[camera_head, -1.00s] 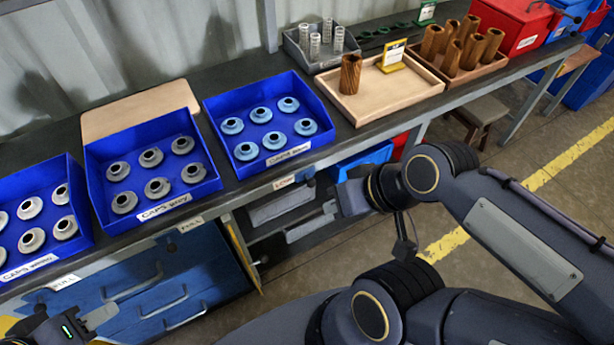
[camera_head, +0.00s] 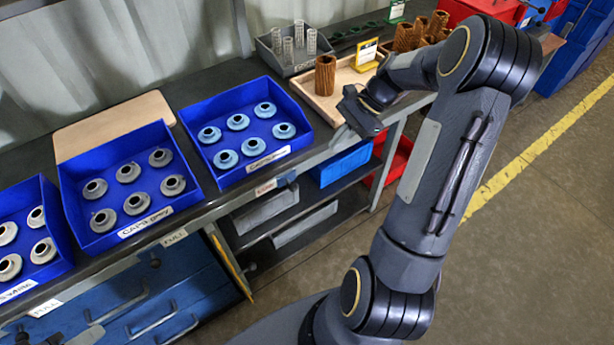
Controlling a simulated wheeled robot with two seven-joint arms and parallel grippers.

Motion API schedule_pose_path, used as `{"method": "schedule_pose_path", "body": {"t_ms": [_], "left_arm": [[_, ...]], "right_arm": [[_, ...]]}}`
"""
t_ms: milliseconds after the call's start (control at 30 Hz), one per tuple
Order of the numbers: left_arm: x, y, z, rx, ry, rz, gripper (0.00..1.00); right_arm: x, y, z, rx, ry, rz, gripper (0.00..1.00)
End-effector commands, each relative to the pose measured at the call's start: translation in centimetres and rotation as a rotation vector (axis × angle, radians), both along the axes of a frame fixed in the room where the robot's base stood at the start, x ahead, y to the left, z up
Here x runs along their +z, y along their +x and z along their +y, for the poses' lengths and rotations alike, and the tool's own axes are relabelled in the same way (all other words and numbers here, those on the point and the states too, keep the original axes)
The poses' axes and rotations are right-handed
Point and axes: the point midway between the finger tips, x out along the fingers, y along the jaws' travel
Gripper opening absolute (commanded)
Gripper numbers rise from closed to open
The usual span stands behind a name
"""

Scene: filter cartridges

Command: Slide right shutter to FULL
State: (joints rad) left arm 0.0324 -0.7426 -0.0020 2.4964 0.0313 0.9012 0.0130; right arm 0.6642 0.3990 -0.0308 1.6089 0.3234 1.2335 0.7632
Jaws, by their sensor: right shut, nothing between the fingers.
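Under the bench, blue fronts with bar handles (camera_head: 155,300) fill the lower left, with an upright yellow strip (camera_head: 230,262) at their right end. I cannot tell for sure which part is the right shutter. A FULL label (camera_head: 173,238) sits on the bench edge above the strip, and a LOW label (camera_head: 265,187) is farther right. My right gripper (camera_head: 360,112) is shut and empty, by the front edge of the wooden tray, away from the strip and labels.
Blue trays of caps (camera_head: 243,130) line the bench. A wooden tray (camera_head: 325,97) holds a brown cartridge (camera_head: 325,75). Below are grey panels (camera_head: 265,210), a blue bin (camera_head: 342,165) and a red bin (camera_head: 397,160). The floor at right is open.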

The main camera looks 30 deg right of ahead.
Motion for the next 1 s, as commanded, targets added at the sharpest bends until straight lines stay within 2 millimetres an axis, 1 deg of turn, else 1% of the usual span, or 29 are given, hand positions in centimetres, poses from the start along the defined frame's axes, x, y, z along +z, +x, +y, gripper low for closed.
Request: {"method": "schedule_pose_path", "body": {"t_ms": [33,100,200,567,667,767,867,1000], "left_arm": [[0.0,0.0,0.0,0.000,0.000,0.000,0.36],[0.0,0.0,0.0,0.000,0.000,0.000,0.36],[0.0,0.0,0.0,0.000,0.000,0.000,0.36],[0.0,0.0,0.0,0.000,0.000,0.000,0.36],[0.0,0.0,0.0,0.000,0.000,0.000,0.36],[0.0,0.0,0.0,0.000,0.000,0.000,0.36],[0.1,0.0,0.0,0.000,0.000,0.000,0.36],[0.3,0.0,0.0,0.000,0.000,0.000,0.36]], "right_arm": [[-1.2,0.2,-0.8,-0.039,0.024,0.034,0.00],[-2.3,0.4,-1.6,-0.080,0.047,0.066,0.00],[-3.1,0.5,-2.2,-0.112,0.067,0.092,0.00],[-3.3,0.5,-2.3,-0.122,0.072,0.098,0.00],[-3.6,0.5,-2.1,-0.120,0.073,0.099,0.00],[-4.4,0.6,-1.5,-0.119,0.075,0.100,0.00],[-5.6,0.8,-0.4,-0.119,0.075,0.100,0.00],[-8.0,1.2,1.6,-0.118,0.076,0.101,0.00]]}}
